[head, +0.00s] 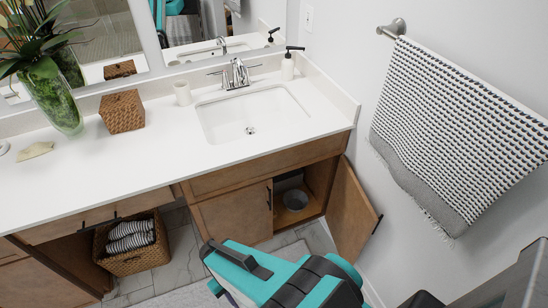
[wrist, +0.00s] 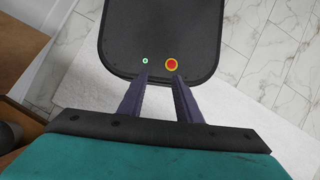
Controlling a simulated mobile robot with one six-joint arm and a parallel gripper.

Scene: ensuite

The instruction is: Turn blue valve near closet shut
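No blue valve shows in either view. No closet that I can make out shows either; the vanity cabinet (head: 225,213) under the sink has one door (head: 350,212) standing open at the right. Inside that opening is a grey bowl (head: 295,199), and the rest of the interior is dark or hidden by the counter. My gripper (wrist: 159,76) shows in the wrist view with its two dark fingers apart and nothing between them. It points over my own base. In the head view my teal arm reaches in front of the cabinet, low in the picture.
The white counter (head: 100,185) holds a basket (head: 122,111), a plant vase (head: 52,100), a cup (head: 182,93) and a soap dispenser (head: 288,66). A towel (head: 450,130) hangs on the right wall. A wicker basket (head: 130,262) stands under the counter. A pale rug (wrist: 85,75) covers floor tiles.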

